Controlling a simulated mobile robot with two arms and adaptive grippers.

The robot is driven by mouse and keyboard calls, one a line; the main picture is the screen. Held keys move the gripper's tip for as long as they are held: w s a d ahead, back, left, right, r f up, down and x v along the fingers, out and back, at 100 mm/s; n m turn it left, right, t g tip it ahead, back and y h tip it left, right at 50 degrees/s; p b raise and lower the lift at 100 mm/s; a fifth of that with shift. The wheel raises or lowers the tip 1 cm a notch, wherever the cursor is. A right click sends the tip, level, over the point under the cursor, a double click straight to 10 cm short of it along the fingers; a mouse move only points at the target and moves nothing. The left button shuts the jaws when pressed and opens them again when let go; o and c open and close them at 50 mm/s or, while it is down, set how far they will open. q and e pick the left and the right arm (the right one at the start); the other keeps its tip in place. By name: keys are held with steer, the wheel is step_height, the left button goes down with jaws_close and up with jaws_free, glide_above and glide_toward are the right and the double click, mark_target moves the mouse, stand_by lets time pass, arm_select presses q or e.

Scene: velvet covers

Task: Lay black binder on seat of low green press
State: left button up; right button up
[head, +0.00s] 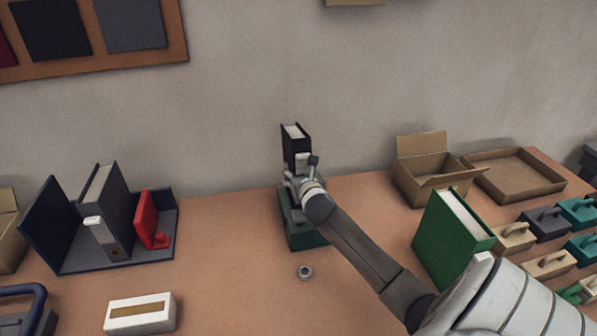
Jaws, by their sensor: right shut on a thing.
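The black binder (294,141) stands upright, its white page block showing on top, in the middle of the head view. My right gripper (300,172) is shut on its lower part. The low green press (304,236) is on the table directly below and behind my gripper. My gripper and wrist hide most of the press, including its seat. I cannot tell whether the binder touches the press. My left gripper is not in view.
A green book (446,242) stands right of my forearm, near several handled blocks (545,223). An open cardboard box (424,172) and a shallow tray (545,187) are behind. A dark holder with a grey binder (107,208) and red item (148,218) is left. A small ring (304,272) lies in front.

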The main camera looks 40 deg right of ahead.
steer(key=o, duration=1.4)
steer(key=shift+r, duration=0.1)
steer(key=shift+o, duration=0.2)
steer(key=shift+v, duration=4.05)
